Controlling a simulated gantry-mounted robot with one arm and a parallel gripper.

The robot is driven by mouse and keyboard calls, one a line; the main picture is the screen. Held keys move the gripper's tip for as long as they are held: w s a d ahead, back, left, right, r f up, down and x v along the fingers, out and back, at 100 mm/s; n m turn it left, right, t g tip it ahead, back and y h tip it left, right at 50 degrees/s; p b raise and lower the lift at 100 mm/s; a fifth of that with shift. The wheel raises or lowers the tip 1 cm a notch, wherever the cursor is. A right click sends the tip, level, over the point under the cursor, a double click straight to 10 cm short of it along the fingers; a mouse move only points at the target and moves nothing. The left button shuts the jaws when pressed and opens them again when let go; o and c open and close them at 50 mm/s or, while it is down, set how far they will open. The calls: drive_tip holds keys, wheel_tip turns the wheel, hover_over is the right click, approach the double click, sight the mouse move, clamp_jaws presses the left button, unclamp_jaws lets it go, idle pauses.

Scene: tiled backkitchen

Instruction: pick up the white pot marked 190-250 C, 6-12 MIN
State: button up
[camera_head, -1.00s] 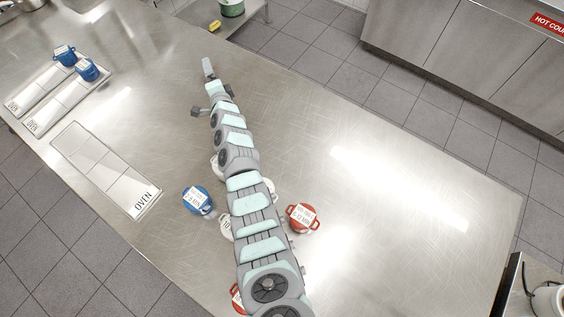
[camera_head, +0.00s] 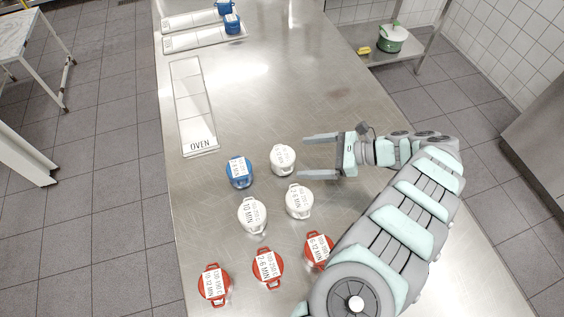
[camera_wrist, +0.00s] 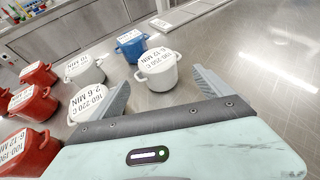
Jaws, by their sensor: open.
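The white pot marked 190-250 C, 6-12 MIN appears to be the upper of the white pots (camera_head: 283,160) in the head view; its small label is hard to read there. In the wrist view the white pot (camera_wrist: 158,76) stands upright ahead, between the lines of the fingers, its lid label facing up. My gripper (camera_head: 304,155) is open and empty, just right of this pot, with its fingertips pointing left towards it. The fingers also show in the wrist view (camera_wrist: 161,80). They appear apart from the pot.
Two more white pots (camera_head: 299,202) (camera_head: 253,215) stand just below, and a blue pot (camera_head: 239,173) stands to the left. Several red pots (camera_head: 268,268) stand nearer. An OVEN tray (camera_head: 199,147) lies empty beyond. Two blue pots stand on trays at the far end.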

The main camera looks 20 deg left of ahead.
sight(293, 159)
drive_tip(key=shift+s+a+r, duration=0.2)
drive_tip(key=shift+s, duration=0.3)
drive_tip(key=shift+a, duration=0.3)
drive_tip(key=x, duration=0.4)
drive_tip(key=shift+x, duration=0.95)
drive_tip(key=x, duration=0.4)
drive_tip(key=shift+w+a+f, duration=0.1)
drive_tip(key=shift+w, duration=0.1)
drive_tip(key=c, duration=1.8)
